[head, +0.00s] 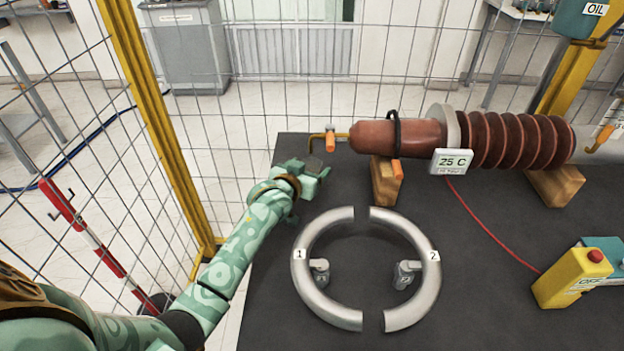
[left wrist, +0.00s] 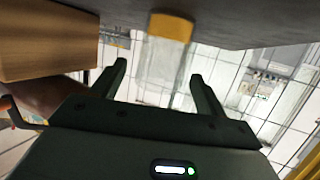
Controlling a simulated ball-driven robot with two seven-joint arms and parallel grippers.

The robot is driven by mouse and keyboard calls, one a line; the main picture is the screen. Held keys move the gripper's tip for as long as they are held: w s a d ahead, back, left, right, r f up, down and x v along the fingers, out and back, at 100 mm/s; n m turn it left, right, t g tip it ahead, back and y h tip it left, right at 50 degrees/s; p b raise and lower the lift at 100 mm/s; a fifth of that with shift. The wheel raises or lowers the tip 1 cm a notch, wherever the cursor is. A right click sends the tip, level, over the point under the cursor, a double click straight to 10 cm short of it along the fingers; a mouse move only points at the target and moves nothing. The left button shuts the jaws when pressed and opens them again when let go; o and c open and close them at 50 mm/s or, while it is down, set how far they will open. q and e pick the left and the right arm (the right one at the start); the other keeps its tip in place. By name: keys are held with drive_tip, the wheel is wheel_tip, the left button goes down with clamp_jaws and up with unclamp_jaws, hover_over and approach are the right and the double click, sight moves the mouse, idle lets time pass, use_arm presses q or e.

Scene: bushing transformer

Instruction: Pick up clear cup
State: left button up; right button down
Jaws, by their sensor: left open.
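The clear cup (left wrist: 165,66) shows in the left wrist view, which is upside down. It is see-through, with a yellow-orange layer (left wrist: 171,27) at its base, against the dark table. My left gripper (left wrist: 158,72) is open, one finger on each side of the cup in the picture, with gaps to both. I cannot tell how deep the cup sits between them. In the head view my left gripper (head: 312,170) is at the table's far left corner, below an orange-handled tap (head: 330,141); the cup cannot be made out clearly there.
A brown bushing (head: 400,137) lies on wooden blocks (head: 386,182) right of my gripper. Two metal half rings (head: 312,240) (head: 428,250) lie nearer on the dark table (head: 470,290). A yellow box with a red button (head: 572,278) stands at right. A mesh fence (head: 270,60) is behind.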

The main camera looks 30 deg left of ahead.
use_arm(q)
drive_tip(key=shift+r, duration=0.1)
drive_tip(key=shift+c, duration=0.5)
drive_tip(key=c, duration=0.9)
drive_tip(key=shift+c, duration=0.2)
